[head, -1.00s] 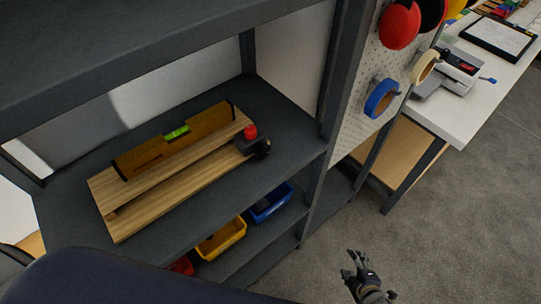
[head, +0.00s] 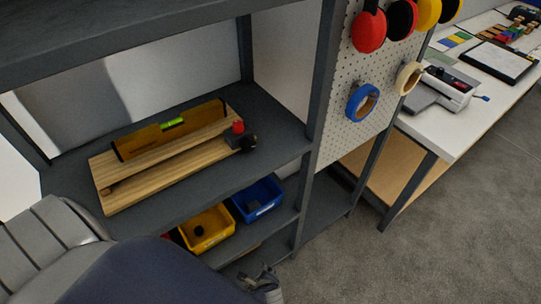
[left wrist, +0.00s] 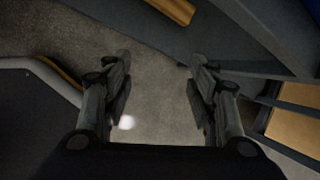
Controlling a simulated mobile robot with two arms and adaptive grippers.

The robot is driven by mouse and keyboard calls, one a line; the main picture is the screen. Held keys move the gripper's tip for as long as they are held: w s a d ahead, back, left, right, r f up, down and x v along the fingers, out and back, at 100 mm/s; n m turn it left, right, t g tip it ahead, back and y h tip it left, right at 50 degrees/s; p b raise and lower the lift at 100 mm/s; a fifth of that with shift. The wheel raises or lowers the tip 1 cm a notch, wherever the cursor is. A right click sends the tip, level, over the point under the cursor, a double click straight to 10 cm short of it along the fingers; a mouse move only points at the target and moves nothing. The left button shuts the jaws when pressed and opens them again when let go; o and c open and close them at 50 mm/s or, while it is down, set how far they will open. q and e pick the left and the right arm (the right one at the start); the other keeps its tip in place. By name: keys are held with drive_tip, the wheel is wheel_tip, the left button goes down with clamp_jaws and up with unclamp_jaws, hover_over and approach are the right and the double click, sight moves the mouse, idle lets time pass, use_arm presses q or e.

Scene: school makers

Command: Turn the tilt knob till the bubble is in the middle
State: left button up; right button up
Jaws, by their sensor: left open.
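A yellow-brown spirit level (head: 142,143) with a green vial (head: 172,124) rests on a wooden tilt board (head: 125,190) on the grey shelf. The bubble is too small to make out. At the board's right end is a dark fitting with a red knob-like top (head: 238,127) and a black round part (head: 250,143); I cannot tell which is the tilt knob. My left gripper (head: 262,278) is low at the bottom edge of the head view, below and apart from the board. The left wrist view shows this gripper (left wrist: 158,90) open and empty above the floor. My right gripper is not in view.
Yellow (head: 208,232) and blue (head: 257,198) bins stand on the lower shelf. A dark upper shelf (head: 130,40) overhangs the board. A pegboard (head: 335,120) with ear defenders and tape rolls is to the right, then a white table (head: 450,135). The grey floor (head: 400,260) is clear.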

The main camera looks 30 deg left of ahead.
use_arm(q)
drive_tip(key=w+r+m+t+y, duration=0.3)
drive_tip(key=w+r+m, duration=0.1)
drive_tip(key=w+r, duration=0.75)
drive_tip(key=y, duration=0.9)
approach(250, 146)
drive_tip(key=shift+m, duration=0.4)
drive_tip(key=p+x, duration=0.1)
drive_tip(key=x, duration=0.6)
drive_tip(key=shift+a, duration=0.25)
drive_tip(key=shift+w+a+f, duration=0.1)
drive_tip(key=shift+w+a, duration=0.1)
drive_tip(key=shift+a, duration=0.35)
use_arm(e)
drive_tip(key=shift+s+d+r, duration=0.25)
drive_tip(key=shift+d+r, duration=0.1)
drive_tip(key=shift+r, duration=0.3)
use_arm(q)
drive_tip(key=shift+p, duration=0.35)
drive_tip(key=c, duration=1.1)
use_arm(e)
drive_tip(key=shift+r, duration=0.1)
